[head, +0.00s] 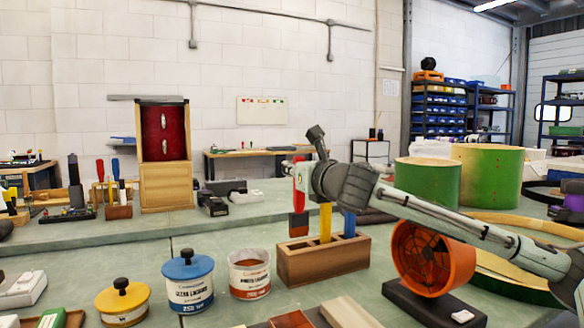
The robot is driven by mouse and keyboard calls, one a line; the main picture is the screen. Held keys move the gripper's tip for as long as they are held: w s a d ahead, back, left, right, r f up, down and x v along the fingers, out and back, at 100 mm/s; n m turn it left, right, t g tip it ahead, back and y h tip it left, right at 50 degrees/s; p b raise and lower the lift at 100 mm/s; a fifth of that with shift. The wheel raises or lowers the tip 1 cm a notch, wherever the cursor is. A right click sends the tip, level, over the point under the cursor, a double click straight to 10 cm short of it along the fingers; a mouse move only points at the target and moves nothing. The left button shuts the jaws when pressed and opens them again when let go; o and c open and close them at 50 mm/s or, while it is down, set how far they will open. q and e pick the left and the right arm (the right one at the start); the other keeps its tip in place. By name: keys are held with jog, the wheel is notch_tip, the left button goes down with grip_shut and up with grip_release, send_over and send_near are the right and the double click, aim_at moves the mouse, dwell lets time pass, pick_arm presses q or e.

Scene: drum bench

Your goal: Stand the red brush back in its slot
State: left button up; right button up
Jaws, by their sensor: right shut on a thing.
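The red brush (298,201) hangs upright, with its red part at the top and a dark lower end. My right gripper (303,175) is shut on its upper part. The wooden slotted block (318,264) stands on the bench below. The brush's lower end is over the left end of the block, at about the level of its top; I cannot tell whether it touches or enters the slot. A yellow piece (325,222) and a blue piece (349,225) stand in the block's other slots. My left gripper is out of view.
An open white tin (250,275), a blue-lidded tin (189,283) and a yellow-lidded tin (123,304) stand left of the block. An orange drum (433,258) on a dark stand is to its right, under my right arm. Green drums (487,177) stand behind.

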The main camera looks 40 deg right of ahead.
aim_at(301, 212)
jog(key=shift+f, duration=0.15)
notch_tip(301, 212, down, 9)
jog(key=b, duration=0.4)
jog(key=shift+b, duration=0.35)
dwell(1.6)
jog(key=o, duration=0.9)
jog(key=shift+v, duration=3.8)
